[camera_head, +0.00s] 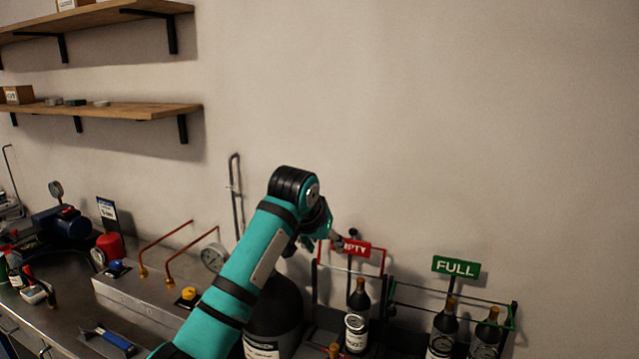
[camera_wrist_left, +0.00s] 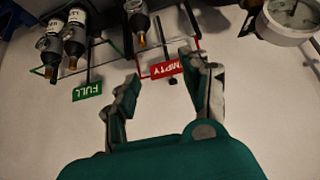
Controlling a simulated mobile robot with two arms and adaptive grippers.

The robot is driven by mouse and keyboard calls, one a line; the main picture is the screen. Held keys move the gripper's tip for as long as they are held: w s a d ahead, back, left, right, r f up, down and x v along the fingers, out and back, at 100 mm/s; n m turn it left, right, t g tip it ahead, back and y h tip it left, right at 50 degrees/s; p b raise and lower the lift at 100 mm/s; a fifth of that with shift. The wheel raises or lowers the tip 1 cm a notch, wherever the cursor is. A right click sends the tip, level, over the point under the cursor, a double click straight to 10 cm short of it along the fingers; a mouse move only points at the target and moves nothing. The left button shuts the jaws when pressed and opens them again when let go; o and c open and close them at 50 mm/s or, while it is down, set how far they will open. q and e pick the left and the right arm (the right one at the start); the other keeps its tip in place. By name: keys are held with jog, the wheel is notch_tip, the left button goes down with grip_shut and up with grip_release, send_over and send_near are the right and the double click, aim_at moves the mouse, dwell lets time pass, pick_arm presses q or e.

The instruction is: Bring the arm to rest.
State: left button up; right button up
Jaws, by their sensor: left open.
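My left arm (camera_head: 240,275), teal with black bands, reaches up from the bottom of the head view and bends at a black wrist joint. My left gripper (camera_head: 325,240) is partly hidden behind the wrist, in front of the red EMPTY sign (camera_head: 355,249). In the left wrist view the two fingers of the left gripper (camera_wrist_left: 172,75) are spread apart with nothing between them. That view is upside down, with the EMPTY sign (camera_wrist_left: 166,68) seen between the fingers. My right gripper is not in view.
A dark bottle (camera_head: 357,318) stands in the red rack. Dark bottles (camera_head: 443,325) stand in the green rack by the FULL sign (camera_head: 456,267). A large dark cylinder (camera_head: 275,315), a round gauge (camera_head: 214,257) and red pipes are close to the arm. Wall space above is clear.

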pick_arm(q)
jog(key=s+a+f+g, duration=0.1)
jog(key=s+a+f, duration=0.2)
jog(key=s+f, duration=0.45)
jog(key=s+a+f+n, duration=0.1)
jog(key=s+a+f, duration=0.25)
jog(key=f, duration=0.65)
jog(key=s+a+f+g, duration=0.1)
jog(key=s+a+f, duration=0.2)
jog(key=s+f, duration=0.45)
jog(key=s+a+f+y, duration=0.15)
jog(key=s+a, duration=0.25)
jog(key=s, duration=0.5)
jog(key=s+a+f+n+g, duration=0.1)
jog(key=s+a+f, duration=0.25)
jog(key=s, duration=0.55)
jog(key=s+a+f+y, duration=0.1)
jog(key=s+a, duration=0.3)
jog(key=s, duration=0.4)
notch_tip(320, 180, down, 28)
jog(key=s+g+b, duration=0.1)
jog(key=s+g, duration=0.1)
jog(key=s+a+f, duration=0.3)
jog(key=s+f, duration=1.3)
jog(key=shift+s+g+b, duration=0.35)
jog(key=shift+g+b, duration=0.05)
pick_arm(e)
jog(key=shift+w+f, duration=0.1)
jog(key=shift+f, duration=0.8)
